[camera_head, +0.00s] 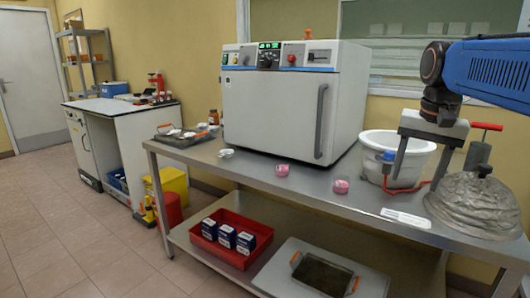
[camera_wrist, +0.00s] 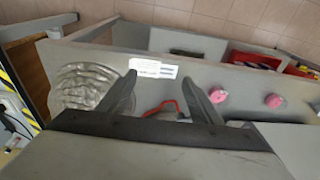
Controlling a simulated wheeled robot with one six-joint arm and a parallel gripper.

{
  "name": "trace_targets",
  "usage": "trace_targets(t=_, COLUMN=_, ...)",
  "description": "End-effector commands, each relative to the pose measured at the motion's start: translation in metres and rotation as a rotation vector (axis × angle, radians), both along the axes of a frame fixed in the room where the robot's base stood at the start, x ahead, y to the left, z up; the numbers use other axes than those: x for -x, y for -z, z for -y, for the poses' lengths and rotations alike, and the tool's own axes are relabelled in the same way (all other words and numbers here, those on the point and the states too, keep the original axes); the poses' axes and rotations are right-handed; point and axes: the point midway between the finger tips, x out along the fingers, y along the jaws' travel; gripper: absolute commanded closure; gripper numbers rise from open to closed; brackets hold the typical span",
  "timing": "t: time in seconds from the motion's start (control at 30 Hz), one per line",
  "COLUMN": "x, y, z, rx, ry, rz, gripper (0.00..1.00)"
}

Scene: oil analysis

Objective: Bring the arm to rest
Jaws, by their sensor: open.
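My gripper (camera_head: 416,172) hangs below the end of my blue arm at the right of the head view, in front of the white tub (camera_head: 378,142). In the wrist view, my gripper (camera_wrist: 161,79) shows two dark fingers spread apart with nothing between them. Below the fingers lies the steel bench (camera_head: 300,182), with a white label card (camera_head: 406,218) on it. A grey crumpled mound (camera_head: 474,205) stands to the right of my gripper in the head view.
A large white oven (camera_head: 270,105) stands on the bench with its door shut. Two small pink dishes (camera_head: 282,170) (camera_head: 341,186) sit in front of it. A red tray (camera_head: 232,240) with blue-and-white boxes is on the lower shelf. Tiled floor (camera_head: 60,220) is free at left.

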Motion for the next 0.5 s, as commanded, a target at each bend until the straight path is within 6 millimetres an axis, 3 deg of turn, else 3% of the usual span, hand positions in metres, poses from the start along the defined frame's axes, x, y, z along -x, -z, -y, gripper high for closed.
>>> trace_targets(t=0.03, x=0.015, y=0.012, z=-0.008, rx=0.007, ry=-0.038, rz=0.014, gripper=0.41)
trace_targets(t=0.27, x=0.071, y=0.069, z=-0.034, rx=0.044, ry=-0.213, rz=0.085, gripper=0.41)
trace_targets(t=0.5, x=0.129, y=0.139, z=-0.055, rx=0.089, ry=-0.390, rz=0.158, gripper=0.41)
